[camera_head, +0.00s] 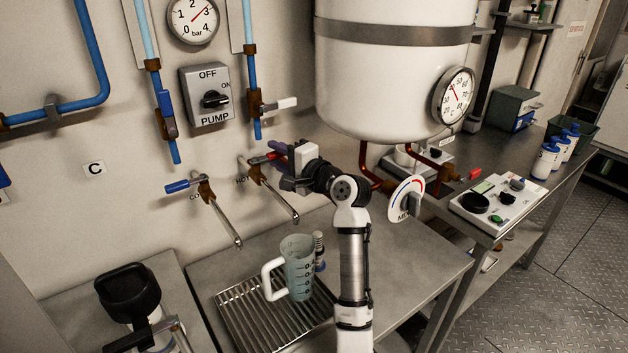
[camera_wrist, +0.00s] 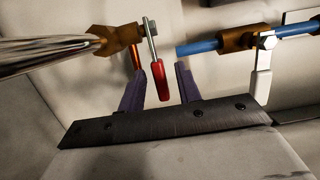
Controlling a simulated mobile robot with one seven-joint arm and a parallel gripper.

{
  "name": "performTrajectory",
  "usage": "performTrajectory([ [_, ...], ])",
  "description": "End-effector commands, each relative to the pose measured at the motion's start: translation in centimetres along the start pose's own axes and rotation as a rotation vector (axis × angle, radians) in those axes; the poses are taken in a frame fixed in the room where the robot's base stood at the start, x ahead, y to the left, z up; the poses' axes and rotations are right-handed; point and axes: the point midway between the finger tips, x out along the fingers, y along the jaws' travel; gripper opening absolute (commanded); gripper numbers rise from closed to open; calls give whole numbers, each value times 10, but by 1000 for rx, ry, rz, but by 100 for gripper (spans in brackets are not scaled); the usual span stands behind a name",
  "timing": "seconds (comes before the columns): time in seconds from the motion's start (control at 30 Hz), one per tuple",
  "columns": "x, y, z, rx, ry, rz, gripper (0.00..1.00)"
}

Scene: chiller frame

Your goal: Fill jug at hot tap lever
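The hot tap (camera_head: 257,172) is on the wall, with its red lever (camera_head: 262,159) beside my gripper (camera_head: 277,152). In the wrist view, the red lever (camera_wrist: 159,80) lies between the two purple fingers of my gripper (camera_wrist: 160,70). The fingers are apart, with a visible gap on each side of the lever. The clear jug (camera_head: 299,268) with a white handle stands upright on the drain grate (camera_head: 258,318), below the hot tap's spout tip. I see no water stream, and I cannot tell the level in the jug.
The cold tap with its blue lever (camera_head: 178,187) is left of the hot tap. A small bottle (camera_head: 319,250) stands behind the jug. A white tank (camera_head: 392,75) with copper pipes and a mixer dial (camera_head: 405,200) are to the right. The bench (camera_head: 415,262) is clear at right.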

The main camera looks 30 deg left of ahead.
Motion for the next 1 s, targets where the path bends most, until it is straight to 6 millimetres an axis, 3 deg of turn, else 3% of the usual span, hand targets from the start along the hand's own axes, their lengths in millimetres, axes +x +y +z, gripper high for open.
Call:
performTrajectory([
  [0.27, -12, -1, 6, 0, 191, -5, 34],
  [0.7, -101, 2, 20, 0, 187, -4, 34],
  [1.0, -139, 0, 28, 1, 185, -4, 34],
])
